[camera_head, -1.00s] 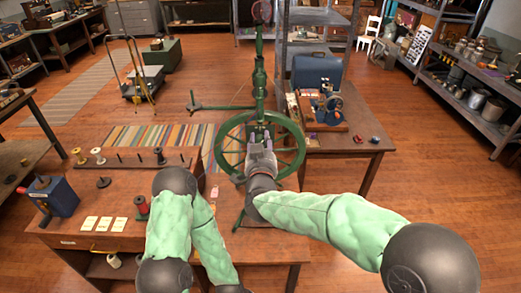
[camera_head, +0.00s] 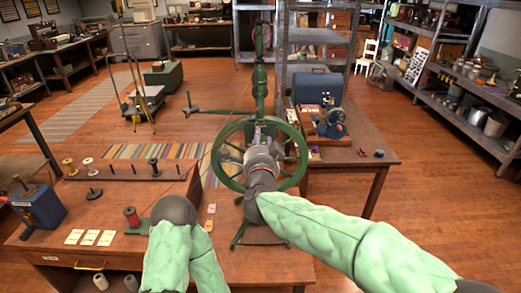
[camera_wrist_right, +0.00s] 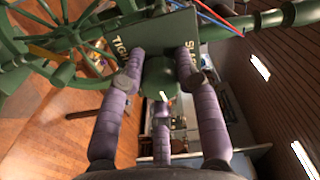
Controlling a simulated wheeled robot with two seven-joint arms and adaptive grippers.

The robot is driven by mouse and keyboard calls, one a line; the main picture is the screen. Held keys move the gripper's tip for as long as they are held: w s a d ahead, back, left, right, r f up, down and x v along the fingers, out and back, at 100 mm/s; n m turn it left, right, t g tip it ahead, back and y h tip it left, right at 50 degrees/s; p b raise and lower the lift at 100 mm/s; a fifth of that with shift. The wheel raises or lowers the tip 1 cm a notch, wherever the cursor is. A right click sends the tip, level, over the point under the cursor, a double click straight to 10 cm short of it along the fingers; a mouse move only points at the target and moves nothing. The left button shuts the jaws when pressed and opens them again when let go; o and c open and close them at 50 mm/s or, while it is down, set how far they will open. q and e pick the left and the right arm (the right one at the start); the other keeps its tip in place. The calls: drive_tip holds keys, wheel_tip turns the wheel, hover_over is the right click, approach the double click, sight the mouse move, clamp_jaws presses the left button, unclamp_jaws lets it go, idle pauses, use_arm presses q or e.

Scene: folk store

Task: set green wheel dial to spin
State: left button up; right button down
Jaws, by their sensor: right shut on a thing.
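The green spinning wheel (camera_head: 219,165) stands upright in the middle of the head view, with a tall green post (camera_head: 260,75) above it. In the right wrist view, a round green dial knob (camera_wrist_right: 160,74) sits on a dark green plate (camera_wrist_right: 150,38) with partly hidden lettering that starts "TIG". My right gripper (camera_head: 264,137) is in front of the wheel. Its purple fingers are closed around the knob, as the right wrist view shows (camera_wrist_right: 160,85). The dial's setting cannot be read. My left arm is at the lower left of the head view, with its gripper out of sight.
A wooden table (camera_head: 60,215) with spools, white cards and a blue box (camera_head: 40,208) lies at the left. A second table (camera_head: 345,150) with a small blue machine (camera_head: 329,122) is at the right. Open floor lies beyond on both sides.

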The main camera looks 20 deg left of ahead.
drive_tip(key=m+b, duration=0.2)
drive_tip(key=m, duration=0.1)
drive_tip(key=shift+f+m+b, duration=0.2)
drive_tip(key=shift+m+b, duration=0.1)
drive_tip(key=shift+b, duration=0.05)
drive_tip(key=shift+r+m+b, duration=0.15)
drive_tip(key=shift+m+b, duration=0.85)
drive_tip(key=shift+m, duration=0.5)
drive_tip(key=c, duration=0.9)
unclamp_jaws()
drive_tip(key=v, duration=1.2)
